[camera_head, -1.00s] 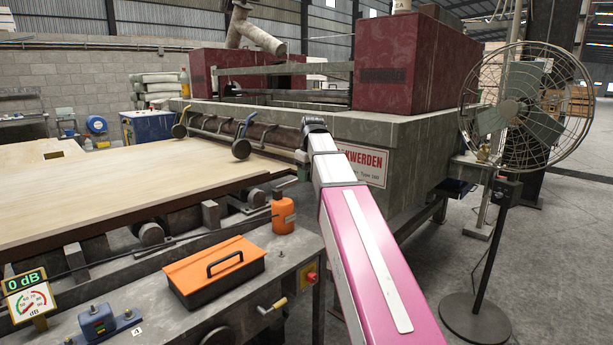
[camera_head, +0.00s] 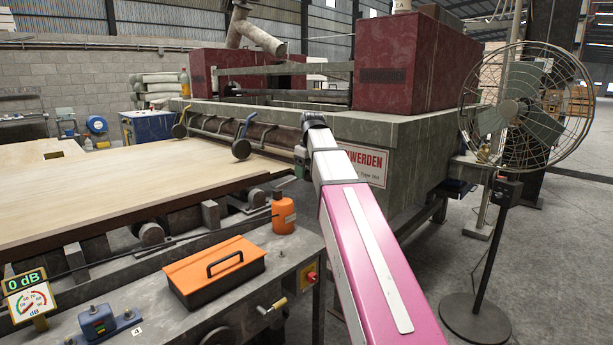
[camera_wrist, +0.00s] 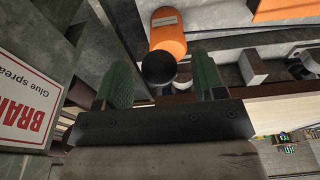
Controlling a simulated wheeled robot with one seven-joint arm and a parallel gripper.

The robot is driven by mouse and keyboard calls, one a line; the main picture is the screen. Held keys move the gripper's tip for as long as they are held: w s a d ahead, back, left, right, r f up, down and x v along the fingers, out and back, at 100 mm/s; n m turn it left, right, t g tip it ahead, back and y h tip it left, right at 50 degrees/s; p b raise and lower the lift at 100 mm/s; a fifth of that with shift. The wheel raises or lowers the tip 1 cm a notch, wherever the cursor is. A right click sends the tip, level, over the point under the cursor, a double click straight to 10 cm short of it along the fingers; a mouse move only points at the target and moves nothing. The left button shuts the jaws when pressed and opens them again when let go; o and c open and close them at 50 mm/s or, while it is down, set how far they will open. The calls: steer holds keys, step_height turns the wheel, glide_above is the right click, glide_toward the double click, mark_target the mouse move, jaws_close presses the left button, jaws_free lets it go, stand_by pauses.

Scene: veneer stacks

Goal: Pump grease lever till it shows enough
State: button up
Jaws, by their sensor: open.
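My gripper (camera_wrist: 162,82) is open in the wrist view, with a green finger on each side. A dark round knob (camera_wrist: 158,67) shows between the fingers; I cannot tell how far it is from them or whether it is the grease lever's end. An orange container with a pale label (camera_wrist: 169,38) is just beyond it. In the head view an orange container (camera_head: 284,215) stands on the grey bench. My gripper (camera_head: 300,162) is mostly hidden by my arm there. A gauge (camera_head: 27,298) at the lower left reads 0 dB, its needle hard to read.
An orange toolbox (camera_head: 214,270) and a small blue device (camera_head: 97,322) sit on the bench (camera_head: 262,313). The glue spreader (camera_head: 400,135) is behind my arm. A fan (camera_head: 525,110) stands right, with clear floor around it.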

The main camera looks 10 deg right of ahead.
steer(key=shift+s+d+r, duration=0.15)
steer(key=shift+s+r, duration=0.05)
steer(key=shift+r, duration=1.3)
steer(key=shift+s+d+r, duration=0.1)
steer(key=shift+s+r, duration=0.05)
steer(key=shift+r, duration=1.35)
steer(key=shift+s, duration=0.1)
